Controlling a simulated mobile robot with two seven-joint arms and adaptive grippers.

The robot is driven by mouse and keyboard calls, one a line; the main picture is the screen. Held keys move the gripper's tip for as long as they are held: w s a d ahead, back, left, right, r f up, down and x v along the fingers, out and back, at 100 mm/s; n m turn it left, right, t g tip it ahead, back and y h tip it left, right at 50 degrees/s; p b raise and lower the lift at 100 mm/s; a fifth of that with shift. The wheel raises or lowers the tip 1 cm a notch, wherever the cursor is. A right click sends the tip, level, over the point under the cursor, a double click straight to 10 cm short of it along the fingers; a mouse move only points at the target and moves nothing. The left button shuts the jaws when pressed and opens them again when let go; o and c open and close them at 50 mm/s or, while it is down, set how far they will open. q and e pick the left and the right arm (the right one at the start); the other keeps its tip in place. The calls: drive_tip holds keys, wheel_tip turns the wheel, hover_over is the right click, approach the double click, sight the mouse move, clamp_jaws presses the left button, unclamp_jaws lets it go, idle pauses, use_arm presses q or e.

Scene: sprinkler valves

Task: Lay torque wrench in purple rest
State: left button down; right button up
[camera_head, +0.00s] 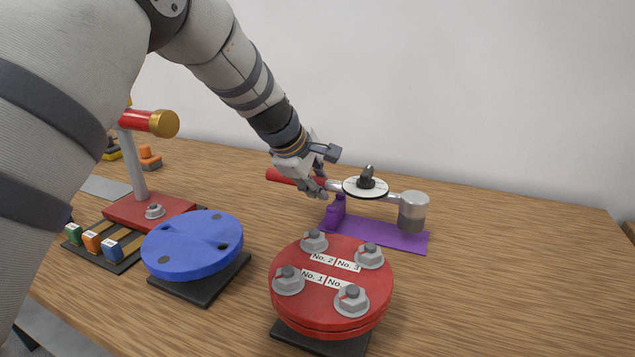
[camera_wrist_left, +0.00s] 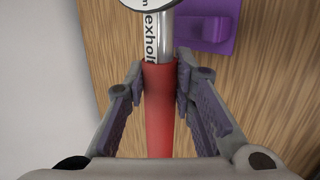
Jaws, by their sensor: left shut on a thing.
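The torque wrench has a red handle (camera_head: 287,178), a silver shaft, a round white dial (camera_head: 366,187) with a dark knob, and a grey cylindrical head (camera_head: 412,212). My left gripper (camera_head: 316,188) is shut on the handle near the shaft; in the left wrist view its fingers (camera_wrist_left: 160,88) flank the red grip (camera_wrist_left: 160,120). The purple rest (camera_head: 385,234) lies on the table behind the red flange, with an upright post at its left end. The wrench spans over it in the head view. In the wrist view the rest (camera_wrist_left: 208,28) shows to the right of the shaft. Contact between them cannot be told.
A red flange (camera_head: 331,290) with several bolts and number labels stands in front of the rest. A blue disc (camera_head: 192,243) on a dark base is left of it. A red stand (camera_head: 150,210) with a grey post is farther left. The table's right side is clear.

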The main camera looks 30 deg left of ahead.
use_arm(q)
drive_tip(key=shift+r, duration=0.15)
drive_tip(key=shift+f, duration=1.3)
drive_tip(key=c, duration=1.3)
unclamp_jaws()
drive_tip(key=shift+s+f, duration=0.1)
drive_tip(key=shift+f, duration=0.05)
drive_tip(key=v, duration=1.2)
